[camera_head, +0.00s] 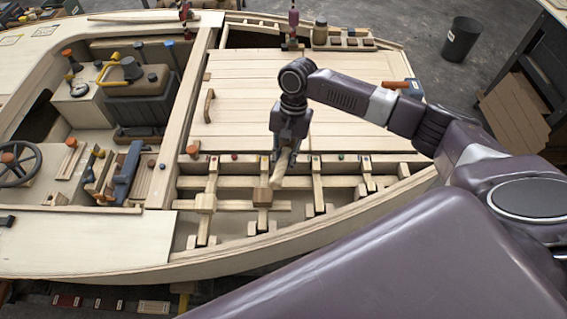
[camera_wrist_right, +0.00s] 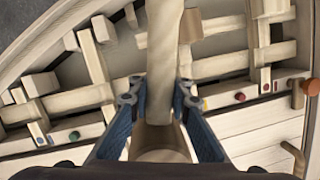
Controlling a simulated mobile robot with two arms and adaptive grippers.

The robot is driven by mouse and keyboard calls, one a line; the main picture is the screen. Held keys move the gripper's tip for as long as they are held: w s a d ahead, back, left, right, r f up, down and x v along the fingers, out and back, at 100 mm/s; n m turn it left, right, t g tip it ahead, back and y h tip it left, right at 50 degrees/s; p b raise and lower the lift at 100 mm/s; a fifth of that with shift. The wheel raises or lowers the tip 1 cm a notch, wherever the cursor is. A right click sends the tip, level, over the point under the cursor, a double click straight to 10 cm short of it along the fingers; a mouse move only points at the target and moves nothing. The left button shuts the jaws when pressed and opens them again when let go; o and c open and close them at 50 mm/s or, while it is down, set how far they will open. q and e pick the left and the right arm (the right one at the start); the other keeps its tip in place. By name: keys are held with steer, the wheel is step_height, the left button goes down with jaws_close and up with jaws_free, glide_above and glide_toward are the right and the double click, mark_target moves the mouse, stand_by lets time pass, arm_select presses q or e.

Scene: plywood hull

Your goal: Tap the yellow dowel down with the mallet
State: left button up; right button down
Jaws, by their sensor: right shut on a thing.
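My right gripper (camera_head: 284,153) is over the near edge of the wooden hatch, its fingers pointing down. In the right wrist view its blue-grey fingers (camera_wrist_right: 160,100) are shut on a pale wooden shaft, the mallet (camera_wrist_right: 164,45), which extends past the fingertips. In the head view the mallet (camera_head: 280,176) slants down and left toward a brown block (camera_head: 262,196) by a rib. I cannot tell whether this block is part of the mallet or touches it. I cannot make out the yellow dowel; the gripper and mallet may hide it. My left gripper is not in view.
Along the strip by the hatch are a red peg (camera_head: 234,157), a green peg (camera_head: 341,156) and an orange knob (camera_head: 193,150). Open wooden ribs (camera_head: 317,190) lie between this strip and the hull's curved edge. The hatch (camera_head: 240,100) is mostly clear.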

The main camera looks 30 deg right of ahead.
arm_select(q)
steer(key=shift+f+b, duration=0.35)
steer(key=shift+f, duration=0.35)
arm_select(e)
steer(key=shift+f, duration=0.5)
steer(key=shift+r, duration=0.1)
